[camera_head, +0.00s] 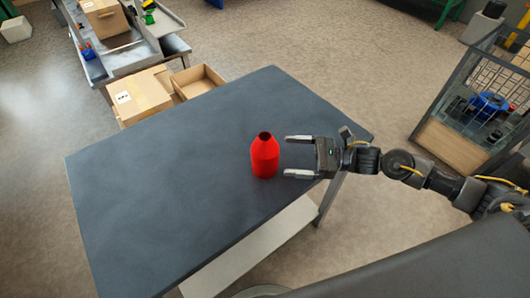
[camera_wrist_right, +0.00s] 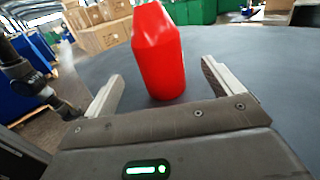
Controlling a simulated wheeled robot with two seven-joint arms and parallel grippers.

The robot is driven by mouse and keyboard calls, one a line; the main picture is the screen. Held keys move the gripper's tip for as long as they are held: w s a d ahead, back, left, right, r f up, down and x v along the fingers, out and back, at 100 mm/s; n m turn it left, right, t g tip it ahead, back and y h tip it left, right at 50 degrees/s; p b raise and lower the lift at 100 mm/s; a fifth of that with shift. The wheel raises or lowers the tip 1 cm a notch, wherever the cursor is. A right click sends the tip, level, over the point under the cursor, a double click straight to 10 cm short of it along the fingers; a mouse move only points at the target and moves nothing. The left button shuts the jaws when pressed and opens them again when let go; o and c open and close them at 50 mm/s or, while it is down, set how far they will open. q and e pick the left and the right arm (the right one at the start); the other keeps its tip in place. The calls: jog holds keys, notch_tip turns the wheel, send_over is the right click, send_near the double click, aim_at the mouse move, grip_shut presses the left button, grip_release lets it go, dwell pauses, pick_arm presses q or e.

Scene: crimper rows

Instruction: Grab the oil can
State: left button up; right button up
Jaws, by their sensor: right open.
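The oil can is a red bottle (camera_head: 265,157) with a tapered top and a dark opening, standing upright on the dark grey table (camera_head: 160,180). My right gripper (camera_head: 290,156) is open, just to the right of the bottle, with its fingers pointing left toward it. In the right wrist view the bottle (camera_wrist_right: 160,60) stands ahead, in line with the gap between the two fingers of the gripper (camera_wrist_right: 162,80). A small gap shows between the fingertips and the bottle in the head view. My left gripper is not in view.
The tabletop around the bottle is bare. Cardboard boxes (camera_head: 141,95) stand beyond the table's far left edge. A metal-framed cage (camera_head: 480,100) with blue things inside stands at the right, apart from the table. A lower shelf (camera_head: 250,250) shows under the front edge.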

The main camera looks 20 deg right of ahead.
aim_at(265, 155)
jog(key=x, duration=0.2)
jog(key=shift+w+a+p, duration=0.25)
jog(key=shift+p, duration=0.05)
jog(key=shift+a, duration=0.35)
jog(key=p+x, duration=0.2)
jog(key=x, duration=0.2)
jog(key=shift+a+f+p, duration=0.15)
jog(key=shift+a+p, duration=0.15)
jog(key=shift+a, duration=0.2)
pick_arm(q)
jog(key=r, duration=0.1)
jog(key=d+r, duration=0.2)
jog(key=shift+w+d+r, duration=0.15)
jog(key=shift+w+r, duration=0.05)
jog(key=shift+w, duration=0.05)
pick_arm(e)
jog(key=shift+f, duration=0.1)
jog(key=shift+c, duration=0.2)
jog(key=c, duration=1.1)
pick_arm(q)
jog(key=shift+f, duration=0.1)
pick_arm(e)
jog(key=shift+c, duration=0.2)
